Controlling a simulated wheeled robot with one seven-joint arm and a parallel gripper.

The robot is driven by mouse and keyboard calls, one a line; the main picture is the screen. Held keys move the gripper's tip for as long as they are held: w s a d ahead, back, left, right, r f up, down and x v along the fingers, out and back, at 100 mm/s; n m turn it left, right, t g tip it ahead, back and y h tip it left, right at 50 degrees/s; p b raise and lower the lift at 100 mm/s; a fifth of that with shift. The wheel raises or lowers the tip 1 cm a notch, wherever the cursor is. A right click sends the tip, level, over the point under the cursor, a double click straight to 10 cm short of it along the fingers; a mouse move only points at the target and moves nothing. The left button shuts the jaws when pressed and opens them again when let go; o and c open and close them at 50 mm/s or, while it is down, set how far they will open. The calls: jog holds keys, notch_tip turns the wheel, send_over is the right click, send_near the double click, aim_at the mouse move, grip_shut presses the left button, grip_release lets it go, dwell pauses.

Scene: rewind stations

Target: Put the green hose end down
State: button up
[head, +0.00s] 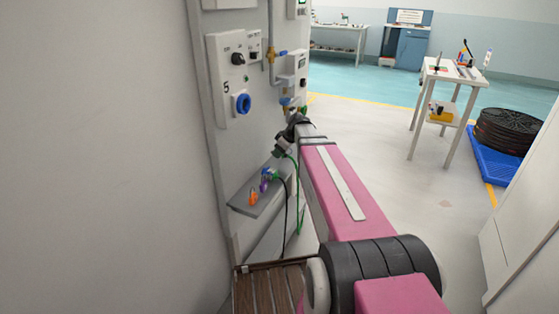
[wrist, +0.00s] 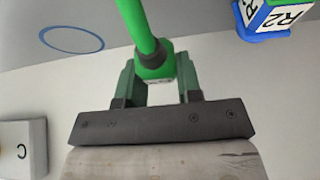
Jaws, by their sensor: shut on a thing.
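The green hose end (wrist: 155,66) is a green block with a dark collar, and its green hose runs up out of the wrist view. My gripper (wrist: 158,76) has its two dark green fingers on either side of the block and is shut on it. In the head view my gripper (head: 280,151) is beside the grey wall panel, above the small grey shelf (head: 248,205). The green hose (head: 299,200) hangs down below it. The hose end itself is too small to make out clearly there.
Orange (head: 253,198) and purple (head: 264,185) pieces stand on the shelf. A blue knob (head: 242,103) is on the panel.

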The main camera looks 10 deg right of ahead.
aim_at(280, 165)
jog(key=shift+w+f, duration=0.15)
jog(key=shift+f, duration=2)
jog(key=shift+f, duration=0.1)
jog(key=o, duration=1)
jog(key=v, duration=1.2)
